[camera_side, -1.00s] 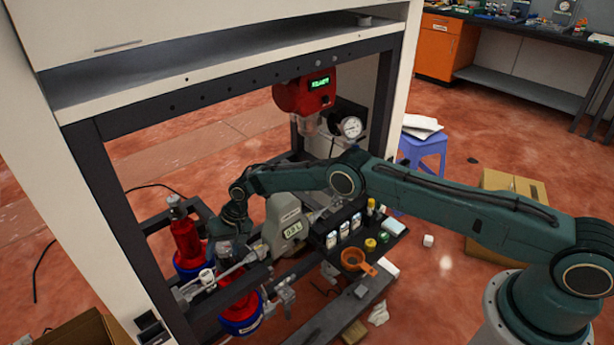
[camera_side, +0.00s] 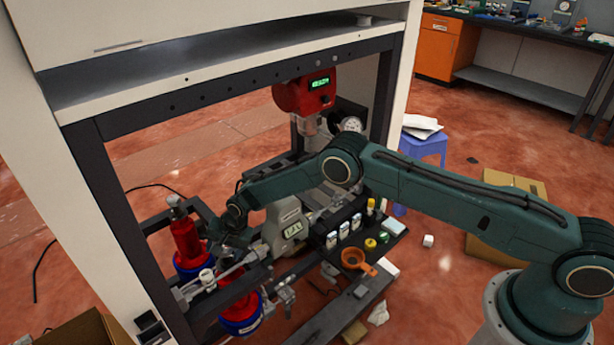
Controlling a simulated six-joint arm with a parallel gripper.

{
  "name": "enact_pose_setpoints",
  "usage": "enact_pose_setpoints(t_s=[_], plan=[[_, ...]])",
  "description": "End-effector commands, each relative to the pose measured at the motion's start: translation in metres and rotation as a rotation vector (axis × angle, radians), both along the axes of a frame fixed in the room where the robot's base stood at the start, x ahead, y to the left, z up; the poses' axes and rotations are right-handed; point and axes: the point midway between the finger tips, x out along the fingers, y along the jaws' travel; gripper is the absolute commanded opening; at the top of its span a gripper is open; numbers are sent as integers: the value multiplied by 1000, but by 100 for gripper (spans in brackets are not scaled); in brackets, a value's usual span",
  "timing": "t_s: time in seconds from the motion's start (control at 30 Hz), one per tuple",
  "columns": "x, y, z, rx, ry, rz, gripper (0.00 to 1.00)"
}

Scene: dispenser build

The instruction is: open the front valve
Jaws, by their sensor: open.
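My gripper (camera_side: 230,250) points down over the pipework at the lower left of the dispenser, just left of the grey meter (camera_side: 288,222). It is open; its fingers are dark and small, and no object shows between them. Below it a metal pipe (camera_side: 232,270) runs along the frame. A small metal valve-like fitting (camera_side: 286,293) sits at the front, right of the front red cylinder (camera_side: 240,308). I cannot tell for certain which fitting is the front valve, or whether the fingers touch the pipework.
Another red cylinder (camera_side: 185,238) stands behind and left of my gripper. A dark shelf with small bottles (camera_side: 344,228) and an orange funnel (camera_side: 353,258) lies to the right. A red unit with a green display (camera_side: 306,92) hangs above. Dark frame bars surround the pipework.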

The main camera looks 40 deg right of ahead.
Motion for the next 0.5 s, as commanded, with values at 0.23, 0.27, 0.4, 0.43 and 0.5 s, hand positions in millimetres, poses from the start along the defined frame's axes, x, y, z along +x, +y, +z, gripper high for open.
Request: enact_pose_setpoints(t_s=[0.23, 0.27, 0.4, 0.43, 0.5], plan=[[0, 1, 0, -1, 0, -208, 61], [-1, 1, 0, 0, 0, -231, 61], [0, 1, 0, -1, 0, -334, 61], [0, 0, 0, 0, 0, -350, 61], [0, 0, 0, 0, 0, -374, 61]])
